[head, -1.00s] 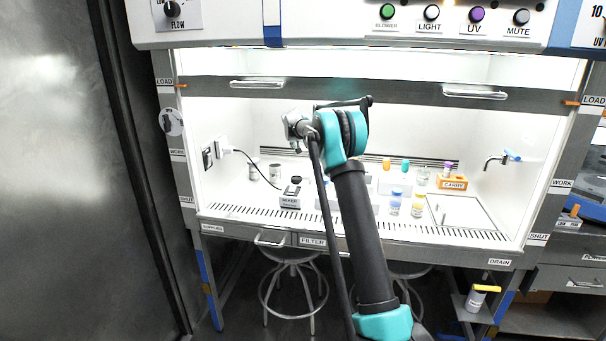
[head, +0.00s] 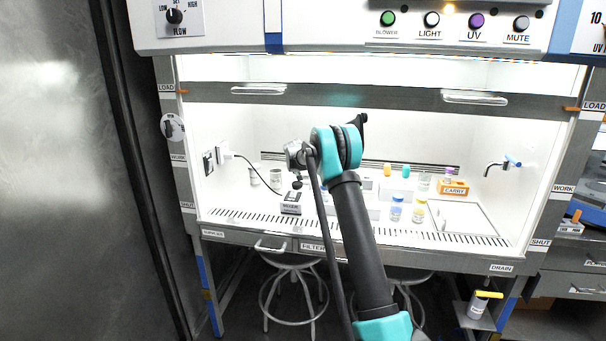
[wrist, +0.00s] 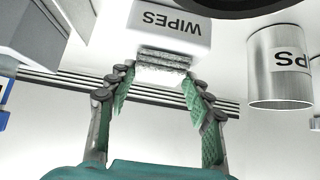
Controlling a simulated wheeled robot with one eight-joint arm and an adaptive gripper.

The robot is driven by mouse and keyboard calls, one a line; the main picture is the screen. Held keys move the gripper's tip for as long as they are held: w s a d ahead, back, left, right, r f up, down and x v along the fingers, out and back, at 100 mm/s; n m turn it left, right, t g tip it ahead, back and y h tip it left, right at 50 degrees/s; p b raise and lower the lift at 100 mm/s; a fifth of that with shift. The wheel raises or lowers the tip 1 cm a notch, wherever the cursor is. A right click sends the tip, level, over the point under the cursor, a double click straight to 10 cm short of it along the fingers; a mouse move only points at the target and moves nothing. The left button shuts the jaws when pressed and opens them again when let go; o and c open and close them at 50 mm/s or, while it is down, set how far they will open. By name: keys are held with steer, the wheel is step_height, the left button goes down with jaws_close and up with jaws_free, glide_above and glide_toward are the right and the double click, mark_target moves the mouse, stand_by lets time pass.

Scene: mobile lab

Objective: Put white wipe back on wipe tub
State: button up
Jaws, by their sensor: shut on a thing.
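The wipe tub (wrist: 172,22) is a white box marked WIPES, upside down at the top of the wrist view. A grey, rough-textured strip (wrist: 163,56) lies along its edge nearest my gripper. The white wipe (wrist: 160,75) is a small pale piece between my fingertips, close against that strip; I cannot tell whether it touches the tub. My gripper (wrist: 158,82) has green-padded fingers on both sides of the wipe and is shut on it.
A metal cylinder (wrist: 281,68) stands beside the tub in the wrist view. In the head view, a small mixer (head: 291,203) stands left of my arm. Blue-labelled (head: 396,210) and yellow-labelled (head: 419,211) bottles and an orange carry rack (head: 454,187) stand to its right.

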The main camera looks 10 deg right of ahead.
steer(key=shift+f, duration=0.15)
steer(key=o, duration=0.9)
steer(key=v, duration=1.7)
steer(key=shift+s+a, duration=0.15)
steer(key=shift+s, duration=0.05)
steer(key=s+d+f+n+g+y, duration=0.1)
steer(key=s+d+f, duration=0.2)
steer(key=s, duration=1.1)
steer(key=s+d+f+n+g, duration=0.1)
steer(key=s+d+f, duration=0.2)
steer(key=s, duration=1)
steer(key=s+d+f+g+y, duration=0.1)
steer(key=s+d+f, duration=0.2)
steer(key=s, duration=1.1)
steer(key=shift+n+g+y, duration=0.4)
steer(key=shift+n+g, duration=0.3)
steer(key=shift+n, duration=0.1)
steer(key=s+f, duration=0.2)
steer(key=s, duration=0.3)
steer(key=s+f, duration=0.3)
steer(key=s, duration=0.2)
steer(key=s+f, duration=0.3)
steer(key=s, duration=0.3)
steer(key=shift+a, duration=0.35)
